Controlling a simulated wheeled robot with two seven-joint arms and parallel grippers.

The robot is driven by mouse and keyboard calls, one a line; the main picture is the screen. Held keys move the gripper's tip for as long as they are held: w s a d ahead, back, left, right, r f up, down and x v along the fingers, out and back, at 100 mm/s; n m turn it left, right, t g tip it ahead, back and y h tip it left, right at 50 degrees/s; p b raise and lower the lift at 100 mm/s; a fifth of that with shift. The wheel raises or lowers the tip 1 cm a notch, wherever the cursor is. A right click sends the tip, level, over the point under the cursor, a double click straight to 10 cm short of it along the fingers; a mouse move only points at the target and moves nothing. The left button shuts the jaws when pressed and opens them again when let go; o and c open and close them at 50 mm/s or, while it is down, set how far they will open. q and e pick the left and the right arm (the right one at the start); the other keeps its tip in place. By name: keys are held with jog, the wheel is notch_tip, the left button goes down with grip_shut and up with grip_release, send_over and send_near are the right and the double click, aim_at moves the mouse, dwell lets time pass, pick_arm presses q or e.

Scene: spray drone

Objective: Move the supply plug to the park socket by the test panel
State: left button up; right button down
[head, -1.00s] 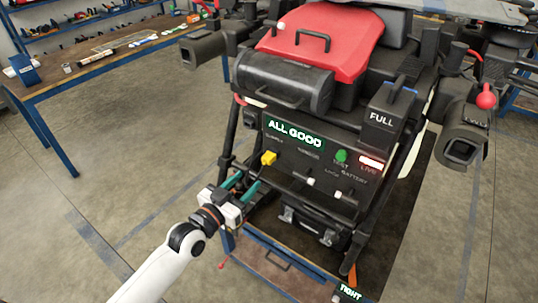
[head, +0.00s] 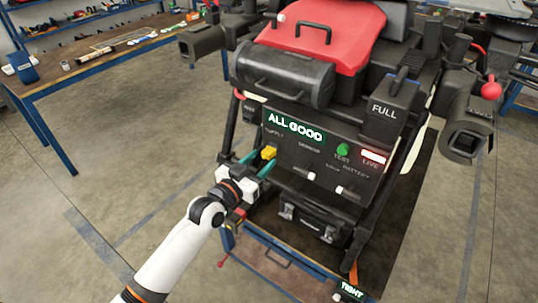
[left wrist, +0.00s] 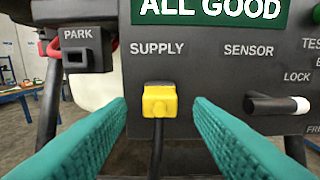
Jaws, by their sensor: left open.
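The yellow supply plug (left wrist: 159,101) sits in the panel under the SUPPLY label, with a dark cable hanging down from it. It also shows in the head view (head: 269,152). My left gripper (head: 257,163) is open, its teal fingers pointing at the panel on either side of the plug; in the left wrist view the fingers (left wrist: 160,110) stand apart from it. The park socket (left wrist: 80,50) is a dark block labelled PARK at the panel's upper left. The test panel (head: 310,155) shows a green ALL GOOD display. My right gripper is not in view.
A lever with a white tip (left wrist: 277,104) stands right of the plug on the panel. In the head view a green TEST button (head: 342,150) and a lit LIVE sign (head: 373,157) are at the panel's right. A workbench (head: 95,62) stands at the back left; floor between is clear.

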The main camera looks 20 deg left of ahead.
pick_arm(q)
jog(key=shift+x, duration=1.25)
dwell(0.5)
grip_shut()
jog(key=p+v, duration=0.2)
jog(key=v, duration=0.4)
jog(key=shift+p, duration=0.3)
dwell(1.0)
